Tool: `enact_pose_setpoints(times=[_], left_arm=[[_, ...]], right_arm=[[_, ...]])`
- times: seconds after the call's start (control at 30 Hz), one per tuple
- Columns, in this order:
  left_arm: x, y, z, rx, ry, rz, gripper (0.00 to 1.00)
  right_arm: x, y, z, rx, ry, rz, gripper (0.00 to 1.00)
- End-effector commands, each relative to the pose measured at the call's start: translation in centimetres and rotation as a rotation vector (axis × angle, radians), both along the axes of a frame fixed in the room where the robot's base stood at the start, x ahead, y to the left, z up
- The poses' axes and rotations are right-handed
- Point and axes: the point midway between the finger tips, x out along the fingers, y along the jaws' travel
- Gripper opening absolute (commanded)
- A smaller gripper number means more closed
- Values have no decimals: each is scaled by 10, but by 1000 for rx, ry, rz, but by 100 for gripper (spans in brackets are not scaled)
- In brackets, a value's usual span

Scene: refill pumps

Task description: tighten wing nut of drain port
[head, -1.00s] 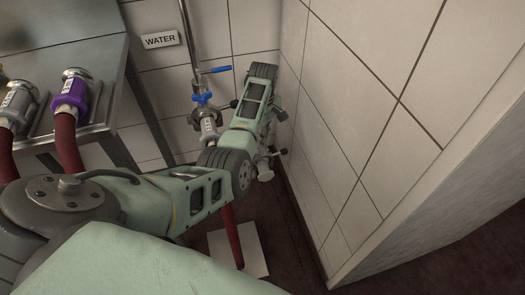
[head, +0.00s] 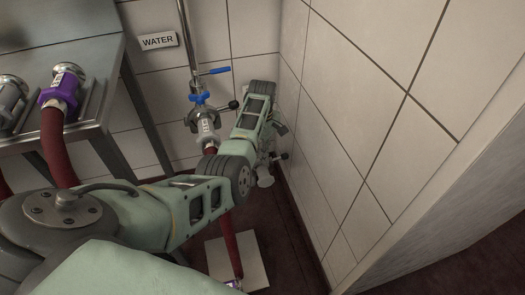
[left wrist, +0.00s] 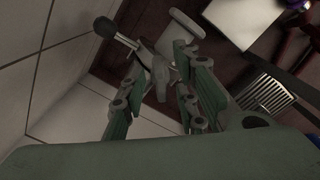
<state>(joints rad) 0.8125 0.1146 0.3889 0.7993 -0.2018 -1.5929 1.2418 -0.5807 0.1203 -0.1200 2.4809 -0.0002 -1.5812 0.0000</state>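The drain port is a grey fitting (head: 265,179) low in the corner by the right wall in the head view. A black-knobbed handle (head: 284,156) sticks out beside it. In the left wrist view, the drain fitting (left wrist: 187,24) lies beyond my fingers, with the black knob (left wrist: 105,27) at left. A small grey piece, apparently the wing nut (left wrist: 160,83), sits between the green jointed fingers of my left gripper (left wrist: 163,60). The fingers stand apart on either side of it; contact is unclear. In the head view my arm mostly hides this gripper. My right gripper is not in view.
A water pipe with a blue-handled valve (head: 219,71) stands left of my wrist, under a WATER sign (head: 158,41). A red hose runs down to a pale floor plate (head: 254,257). A metal bench (head: 85,50) is left. Tiled walls close in the corner.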

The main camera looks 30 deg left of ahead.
Motion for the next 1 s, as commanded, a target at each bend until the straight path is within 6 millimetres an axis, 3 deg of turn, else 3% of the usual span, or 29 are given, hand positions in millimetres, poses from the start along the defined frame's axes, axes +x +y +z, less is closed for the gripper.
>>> enact_pose_setpoints(times=[0.2,0.53,1.0], left_arm=[[0,0,0,0,0,0,27],[0,0,0,0,0,0,0],[0,0,2,0,1,-29,0]], right_arm=[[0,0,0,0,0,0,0],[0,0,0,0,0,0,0],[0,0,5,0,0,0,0]])
